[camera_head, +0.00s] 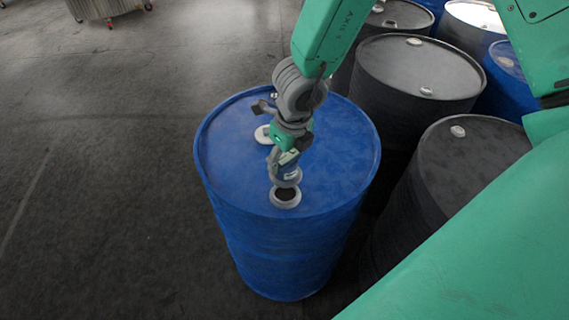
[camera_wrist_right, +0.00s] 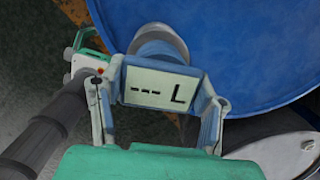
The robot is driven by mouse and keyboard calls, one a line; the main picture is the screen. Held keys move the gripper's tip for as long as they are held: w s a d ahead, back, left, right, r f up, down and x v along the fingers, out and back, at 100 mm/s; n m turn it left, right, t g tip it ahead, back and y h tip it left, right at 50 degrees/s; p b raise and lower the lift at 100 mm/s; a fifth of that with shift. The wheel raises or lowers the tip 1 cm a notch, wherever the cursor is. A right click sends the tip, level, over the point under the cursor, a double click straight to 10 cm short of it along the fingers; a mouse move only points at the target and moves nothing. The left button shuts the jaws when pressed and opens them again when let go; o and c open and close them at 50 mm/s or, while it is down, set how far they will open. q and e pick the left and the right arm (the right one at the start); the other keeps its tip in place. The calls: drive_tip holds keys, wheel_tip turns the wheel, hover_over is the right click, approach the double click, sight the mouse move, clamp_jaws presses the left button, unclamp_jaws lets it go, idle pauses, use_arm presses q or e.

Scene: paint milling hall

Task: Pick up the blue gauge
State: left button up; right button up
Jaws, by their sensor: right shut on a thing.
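The blue gauge (camera_head: 287,172) is above a pale ring with a dark centre (camera_head: 285,196) near the front of the blue drum's top (camera_head: 225,165). My right gripper (camera_head: 285,158) comes down from above and is shut on the gauge. In the right wrist view the gauge's pale display (camera_wrist_right: 160,88) reads "--- L", and its body sits between the two fingers of my right gripper (camera_wrist_right: 163,98). A round grey-blue part shows beyond it. I cannot tell whether its lower end is in the drum's opening. My left gripper is not in view.
A white cap (camera_head: 264,134) lies on the drum top, partly behind my right arm. Black drums (camera_head: 420,68) (camera_head: 470,155) and more blue and white drums crowd the right side. The grey floor (camera_head: 90,190) on the left is clear. A wheeled metal container (camera_head: 108,5) stands far back.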

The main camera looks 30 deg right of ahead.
wheel_tip(320, 180, up, 7)
drive_tip(key=shift+a+r+p, duration=0.1)
drive_tip(key=shift+p, duration=0.6)
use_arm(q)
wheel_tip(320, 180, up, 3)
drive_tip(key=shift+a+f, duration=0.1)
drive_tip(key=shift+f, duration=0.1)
use_arm(e)
wheel_tip(320, 180, up, 25)
drive_tip(key=shift+s+r, duration=0.1)
drive_tip(key=shift+r, duration=0.05)
